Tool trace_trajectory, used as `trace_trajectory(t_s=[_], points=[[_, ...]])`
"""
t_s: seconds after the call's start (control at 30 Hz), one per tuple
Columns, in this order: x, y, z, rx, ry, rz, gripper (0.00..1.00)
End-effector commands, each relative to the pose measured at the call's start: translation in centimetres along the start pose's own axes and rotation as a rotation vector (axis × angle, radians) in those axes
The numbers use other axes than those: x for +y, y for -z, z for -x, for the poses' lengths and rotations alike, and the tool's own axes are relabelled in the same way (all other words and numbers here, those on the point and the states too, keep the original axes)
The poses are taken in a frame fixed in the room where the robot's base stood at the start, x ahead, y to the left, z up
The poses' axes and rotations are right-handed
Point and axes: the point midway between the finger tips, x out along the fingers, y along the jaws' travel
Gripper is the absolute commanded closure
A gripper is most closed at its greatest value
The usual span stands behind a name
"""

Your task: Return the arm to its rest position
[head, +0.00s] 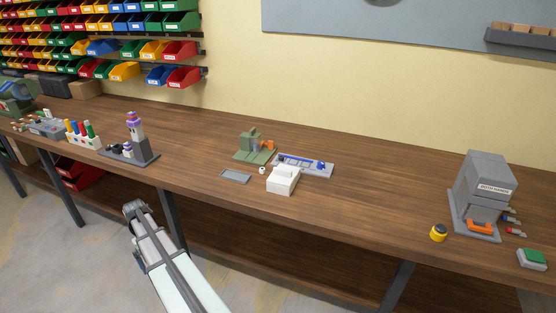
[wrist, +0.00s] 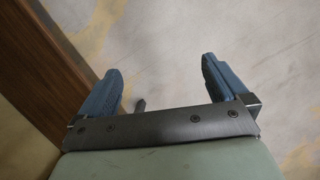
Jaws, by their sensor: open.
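My gripper (wrist: 160,88) is open in the wrist view. Its two blue fingers stand wide apart with nothing between them, and the grey floor (wrist: 160,40) shows beyond. In the head view my arm reaches up from the bottom edge and ends in front of the wooden workbench (head: 350,215). The fingers cannot be made out clearly there. In the wrist view a brown wooden edge (wrist: 50,60) runs along the left side, apart from the fingers.
On the bench stand a white block (head: 283,180), a green fixture (head: 255,147), a grey tower (head: 138,140) and a grey machine (head: 480,190) with an orange part. A yellow button (head: 438,232) is near the front edge. Open floor (head: 75,255) lies left of my arm.

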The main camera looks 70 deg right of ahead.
Motion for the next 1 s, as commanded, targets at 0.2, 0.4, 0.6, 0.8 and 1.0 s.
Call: trace_trajectory(t_s=[0.2, 0.4, 0.6, 0.8, 1.0], points=[[5.8, 2.2, 8.9, 0.050, 0.015, -0.064, 0.00], [12.2, 3.1, 17.1, 0.101, 0.015, -0.144, 0.00], [21.7, 2.7, 25.8, 0.167, 0.010, -0.298, 0.00], [32.0, 0.2, 30.6, 0.219, 0.029, -0.507, 0.00], [41.6, -3.7, 32.7, 0.254, 0.068, -0.722, 0.00]])
